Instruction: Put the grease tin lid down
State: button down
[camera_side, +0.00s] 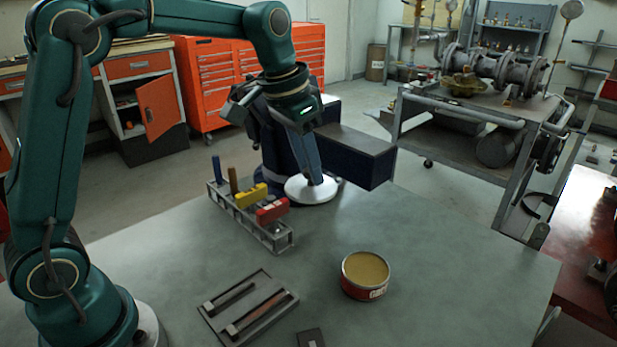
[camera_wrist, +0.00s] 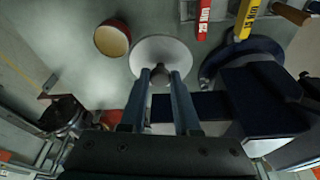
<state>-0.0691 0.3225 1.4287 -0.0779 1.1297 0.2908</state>
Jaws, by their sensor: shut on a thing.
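The grease tin lid (camera_side: 311,190) is a pale round disc with a small knob, and it also shows in the wrist view (camera_wrist: 165,48). My gripper (camera_side: 314,180) is shut on the lid's knob, with its two fingers on either side of it in the wrist view (camera_wrist: 161,75). The lid is roughly level near the far side of the table. I cannot tell whether it touches the tabletop. The open grease tin (camera_side: 365,276), full of yellowish grease, stands apart from the lid, nearer the front, and also shows in the wrist view (camera_wrist: 112,39).
A rack (camera_side: 273,239) with red and yellow tagged items stands left of the lid. A dark blue blocky fixture (camera_side: 358,157) is close behind the lid. A slotted grey tray (camera_side: 248,308) lies at the front. The tabletop right of the tin is clear.

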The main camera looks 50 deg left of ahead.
jog(key=shift+d, duration=0.1)
jog(key=d+f, duration=0.2)
jog(key=d, duration=0.1)
jog(key=w+d+f, duration=0.1)
jog(key=d+f, duration=0.1)
jog(key=d, duration=0.2)
jog(key=d+f, duration=0.3)
jog(key=d, duration=0.1)
jog(key=shift+w+d, duration=0.2)
jog(key=shift+w, duration=0.2)
jog(key=shift+f, duration=1.8)
jog(key=shift+f, duration=0.25)
jog(key=c, duration=0.6)
grip_release()
jog(key=shift+c, duration=0.2)
jog(key=shift+r, duration=0.1)
